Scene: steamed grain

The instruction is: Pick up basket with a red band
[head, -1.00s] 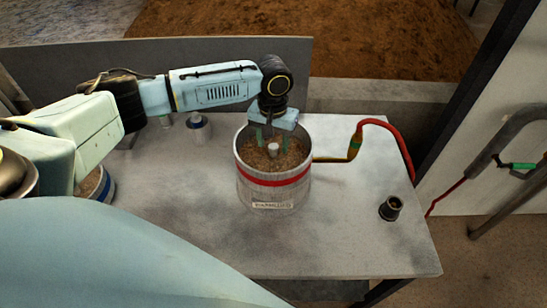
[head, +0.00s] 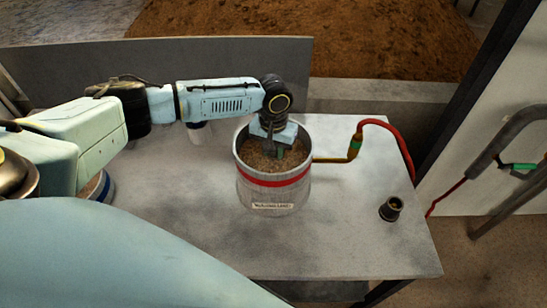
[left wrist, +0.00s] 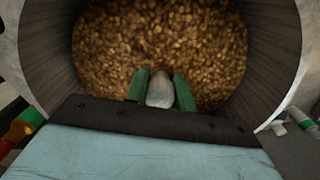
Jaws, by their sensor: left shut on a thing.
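The basket with a red band (head: 273,194) is a grey metal cylinder standing upright on the table, full of brown grain. Its label faces me. My left gripper (head: 279,153) reaches down into its open top. In the left wrist view, the green fingers of my left gripper (left wrist: 161,84) are shut on a pale rounded knob (left wrist: 160,92) that rises from the middle of the grain. In the head view the fingers hide this knob. My right gripper is in no view.
A grey table (head: 340,240) carries the basket. A pipe with a red hose (head: 395,139) runs beside the basket on the right. A dark short fitting (head: 391,208) stands near the right edge. A blue-banded container (head: 104,190) is partly hidden at left. The table's front middle is clear.

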